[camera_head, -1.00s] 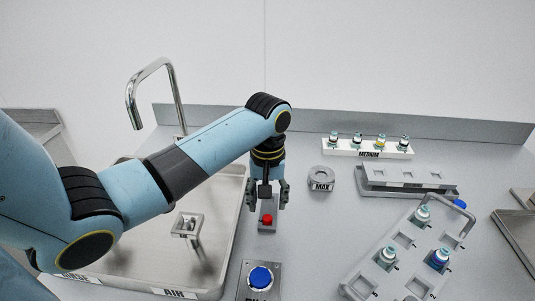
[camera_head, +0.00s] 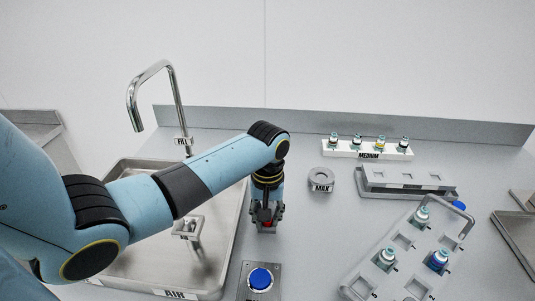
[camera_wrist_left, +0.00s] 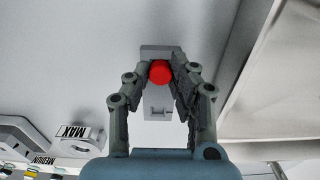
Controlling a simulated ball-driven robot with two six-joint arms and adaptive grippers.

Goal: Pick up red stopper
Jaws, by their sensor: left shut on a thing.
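The red stopper (camera_wrist_left: 160,72) shows between my left gripper's fingertips in the left wrist view. In the head view only a bit of its red (camera_head: 268,224) shows beneath the gripper. It sits at a small grey holder (camera_wrist_left: 158,105) on the counter. My left gripper (camera_head: 266,218) points down and is shut on the stopper, low over the holder. It also shows in the left wrist view (camera_wrist_left: 161,76), a finger on each side of the red top. I cannot tell whether the stopper has left the holder. My right gripper is not in view.
A sink (camera_head: 118,168) with a tap (camera_head: 172,95) lies left. A blue button (camera_head: 260,279) is in front. The MAX ring (camera_head: 321,177) stands right of the gripper. The MEDIUM rack (camera_head: 352,151) and a tilted tray of vials (camera_head: 408,240) are farther right.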

